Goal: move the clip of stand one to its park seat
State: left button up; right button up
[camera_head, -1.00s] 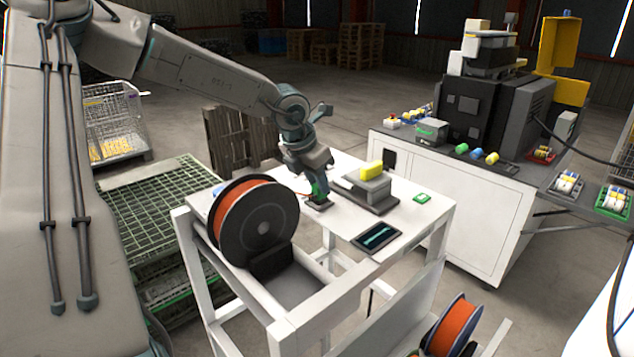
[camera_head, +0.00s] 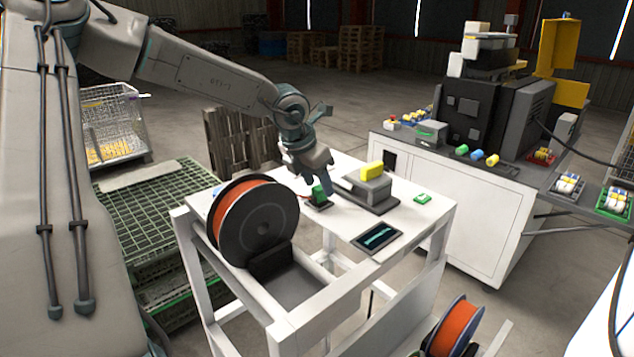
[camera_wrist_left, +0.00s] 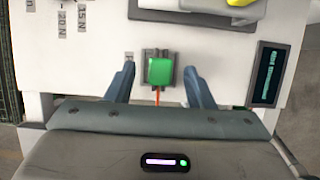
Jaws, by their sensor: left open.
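A small green block (camera_head: 319,194), which looks like the clip, stands on a dark base (camera_head: 318,205) on the white stand's top (camera_head: 345,225), just right of the big spool. In the left wrist view the green block (camera_wrist_left: 160,70) sits between my two spread fingers, with a gap on each side. An orange strand runs from it toward my wrist. My left gripper (camera_head: 324,190) is open at the block and holds nothing; it also shows in the left wrist view (camera_wrist_left: 157,76). I cannot tell which piece is the park seat. My right gripper is not in view.
The orange spool (camera_head: 245,220) stands close to the left of the block. A grey device with a yellow top (camera_head: 371,170) is close on the right. A white machine bench (camera_head: 440,190) stands behind.

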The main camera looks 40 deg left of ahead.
pick_arm(q)
jog(key=b+v, duration=0.3)
jog(key=v, duration=0.7)
jog(key=shift+r+b, duration=0.3)
jog(key=shift+b, duration=0.1)
